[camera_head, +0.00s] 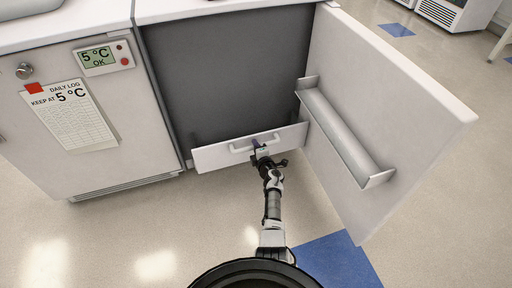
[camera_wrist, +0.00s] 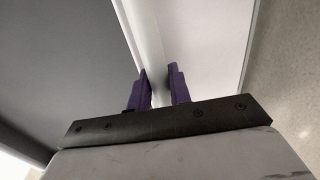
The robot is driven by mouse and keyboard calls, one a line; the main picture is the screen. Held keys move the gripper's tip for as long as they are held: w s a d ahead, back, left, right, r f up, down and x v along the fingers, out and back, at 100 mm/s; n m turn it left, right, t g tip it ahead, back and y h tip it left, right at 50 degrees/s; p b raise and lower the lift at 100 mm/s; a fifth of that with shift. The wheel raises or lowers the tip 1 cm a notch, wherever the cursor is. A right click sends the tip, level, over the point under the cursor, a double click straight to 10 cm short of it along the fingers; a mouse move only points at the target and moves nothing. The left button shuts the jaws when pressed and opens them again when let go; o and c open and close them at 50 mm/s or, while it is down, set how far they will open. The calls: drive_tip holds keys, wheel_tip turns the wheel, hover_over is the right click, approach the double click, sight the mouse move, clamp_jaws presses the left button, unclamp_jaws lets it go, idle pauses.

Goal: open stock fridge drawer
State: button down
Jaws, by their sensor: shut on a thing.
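The drawer (camera_head: 213,157) is a low white front with a pale bar handle (camera_head: 240,149), at the bottom of the open cabinet in the head view. Its front stands at the cabinet opening, and I cannot tell how far it is pulled out. My gripper (camera_head: 259,145) is at the middle of the handle, with its purple fingers shut on it. In the wrist view, the purple fingers of my gripper (camera_wrist: 160,88) sit on either side of a white edge or bar. The gripper hides part of the handle.
The cabinet door (camera_head: 400,90) stands wide open on the right, with a shelf-like rail (camera_head: 340,130) on its inner face. A closed white unit (camera_head: 35,115) with a 5 °C display (camera_head: 97,58) and a log sheet (camera_head: 75,117) stands left. A blue floor patch (camera_head: 335,262) lies in front.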

idle(0.4)
drive_tip(key=c, duration=1.3)
unclamp_jaws()
drive_tip(key=shift+f, duration=0.1)
drive_tip(key=shift+s, duration=0.15)
